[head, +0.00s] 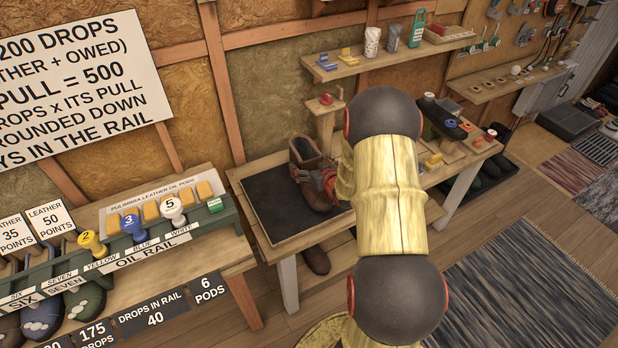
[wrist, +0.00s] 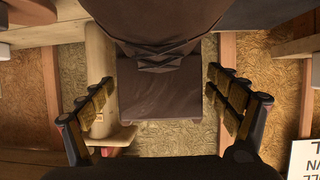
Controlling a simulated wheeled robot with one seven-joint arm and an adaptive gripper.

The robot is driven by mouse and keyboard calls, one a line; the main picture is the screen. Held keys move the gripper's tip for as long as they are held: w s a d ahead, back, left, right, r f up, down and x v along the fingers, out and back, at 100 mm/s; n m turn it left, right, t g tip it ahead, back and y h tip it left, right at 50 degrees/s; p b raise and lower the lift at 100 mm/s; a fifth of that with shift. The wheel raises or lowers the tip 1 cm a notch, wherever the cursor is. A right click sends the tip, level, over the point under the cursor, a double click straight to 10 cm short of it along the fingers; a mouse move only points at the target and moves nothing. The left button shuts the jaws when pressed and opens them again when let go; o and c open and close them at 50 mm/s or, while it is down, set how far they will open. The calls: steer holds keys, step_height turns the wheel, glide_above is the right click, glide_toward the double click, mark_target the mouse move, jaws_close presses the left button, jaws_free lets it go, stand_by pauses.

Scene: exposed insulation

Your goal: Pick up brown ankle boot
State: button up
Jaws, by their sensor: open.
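A brown ankle boot (head: 304,153) stands upright on a dark mat on the wooden workbench, its toe toward the front of the bench. My gripper (head: 328,181) is at the boot's right side in the head view, and my arm hides part of this area. In the wrist view the boot (wrist: 160,88) fills the middle, upside down, with its creased ankle and shaft between the two fingers. My gripper (wrist: 163,98) is open, with visible gaps between the fingers and the shaft. Contact cannot be made out in the head view.
The dark mat (head: 262,205) has bare room left of the boot. A small wooden stand with a red item (head: 326,99) is behind it. The oil rail (head: 150,250) is at left.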

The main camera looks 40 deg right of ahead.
steer(key=shift+w, duration=0.1)
steer(key=shift+c, duration=1.3)
steer(key=c, duration=1.9)
steer(key=shift+r, duration=0.1)
